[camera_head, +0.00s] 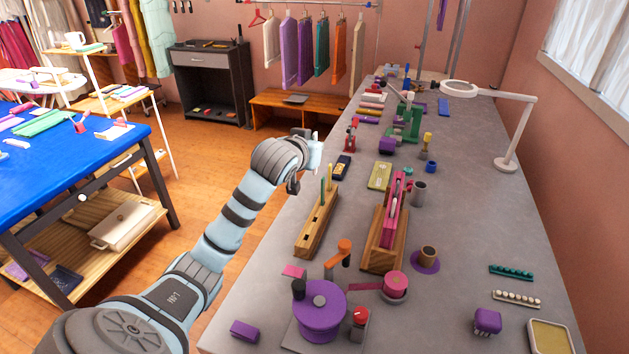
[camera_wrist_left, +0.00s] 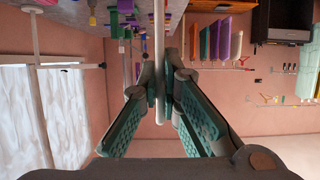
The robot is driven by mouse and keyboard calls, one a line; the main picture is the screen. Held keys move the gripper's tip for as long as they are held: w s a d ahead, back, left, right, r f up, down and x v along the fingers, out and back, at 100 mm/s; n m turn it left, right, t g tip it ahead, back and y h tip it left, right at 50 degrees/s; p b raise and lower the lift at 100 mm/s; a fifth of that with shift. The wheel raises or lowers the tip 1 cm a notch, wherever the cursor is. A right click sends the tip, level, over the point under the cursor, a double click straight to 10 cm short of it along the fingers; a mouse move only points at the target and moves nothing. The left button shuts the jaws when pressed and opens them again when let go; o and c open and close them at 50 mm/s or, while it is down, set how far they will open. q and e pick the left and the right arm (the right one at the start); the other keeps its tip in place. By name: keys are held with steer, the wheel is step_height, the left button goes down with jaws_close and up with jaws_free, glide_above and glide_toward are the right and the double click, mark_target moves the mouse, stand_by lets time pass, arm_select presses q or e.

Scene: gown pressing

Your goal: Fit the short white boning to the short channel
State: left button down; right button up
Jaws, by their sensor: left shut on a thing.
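My left gripper (camera_head: 313,153) is above the left edge of the grey workbench, beyond a wooden rack. In the left wrist view, the gripper (camera_wrist_left: 158,78) is shut on a thin white strip (camera_wrist_left: 159,40), which looks like the short white boning. The strip runs between the two green-padded fingers and past their tips. In the head view it is mostly hidden by the hand. The wooden rack (camera_head: 316,226) has slots and holds upright green and yellow rods. A pink piece (camera_head: 395,205) stands in a wooden stand (camera_head: 380,252); I cannot tell whether it bears the short channel. My right gripper is out of view.
The grey workbench (camera_head: 455,225) carries a purple round device (camera_head: 320,310), a grey cup (camera_head: 418,193), a purple-based spool (camera_head: 427,256) and a magnifier lamp (camera_head: 505,163). A blue-topped table (camera_head: 75,155) stands at the left. The bench's right-middle is fairly clear.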

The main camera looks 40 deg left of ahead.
arm_select(q)
steer(key=shift+r, duration=0.35)
step_height(320, 180, down, 20)
steer(key=shift+r+b, duration=0.1)
steer(key=shift+b, duration=0.8)
steer(key=c, duration=1.8)
jaws_free()
steer(key=shift+f, duration=0.2)
